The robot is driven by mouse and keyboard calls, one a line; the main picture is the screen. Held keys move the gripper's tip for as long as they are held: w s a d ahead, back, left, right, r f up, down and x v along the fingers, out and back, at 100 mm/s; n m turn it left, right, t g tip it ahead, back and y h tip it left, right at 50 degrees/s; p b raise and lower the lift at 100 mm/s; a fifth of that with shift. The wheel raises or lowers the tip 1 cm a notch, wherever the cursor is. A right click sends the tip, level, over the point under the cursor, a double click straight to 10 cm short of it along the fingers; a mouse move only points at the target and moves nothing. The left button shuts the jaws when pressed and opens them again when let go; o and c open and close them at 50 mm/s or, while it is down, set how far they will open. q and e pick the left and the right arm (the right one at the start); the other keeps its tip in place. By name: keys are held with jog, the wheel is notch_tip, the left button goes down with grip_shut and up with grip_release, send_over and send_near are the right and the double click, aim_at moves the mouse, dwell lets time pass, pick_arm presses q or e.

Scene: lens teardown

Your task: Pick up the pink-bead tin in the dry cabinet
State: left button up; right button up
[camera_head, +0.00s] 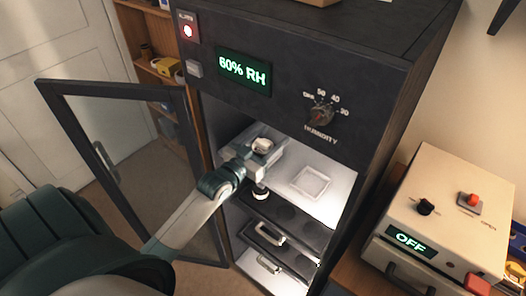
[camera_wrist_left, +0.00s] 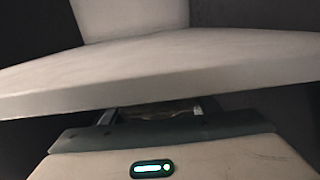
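The dry cabinet (camera_head: 285,95) stands with its glass door (camera_head: 130,150) swung open to the left. My left arm reaches in through the opening, and my left gripper (camera_head: 262,150) is above the white shelf. A small round pale tin (camera_head: 262,145) shows at its fingertips; its bead colour is too small to make out. In the left wrist view the fingers (camera_wrist_left: 158,113) are apart, with a greyish thing partly visible between them. A pale slab-like edge (camera_wrist_left: 160,65) hides most of it. I cannot tell whether the fingers press on the tin. My right gripper is not in view.
A shallow square tray (camera_head: 311,182) lies on the white shelf right of my gripper. A cream box reading OFF (camera_head: 440,215) stands at the right. The cabinet walls leave limited side room.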

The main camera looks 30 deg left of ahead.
pick_arm(q)
jog(key=shift+r, duration=0.1)
jog(key=shift+r+b, duration=0.3)
jog(key=shift+r, duration=0.15)
jog(key=r, duration=0.1)
jog(key=r+b, duration=0.1)
jog(key=r, duration=0.1)
jog(key=shift+w+d+r, duration=0.1)
jog(key=shift+d+r, duration=0.05)
jog(key=shift+d, duration=0.15)
jog(key=w+d+r+b, duration=0.2)
jog(key=d+r, duration=0.4)
jog(key=d, duration=0.5)
jog(key=shift+w+r+b, duration=0.2)
jog(key=shift+r+b, duration=0.15)
jog(key=shift+b, duration=0.2)
jog(key=shift+a, duration=0.1)
jog(key=shift+s+f, duration=0.1)
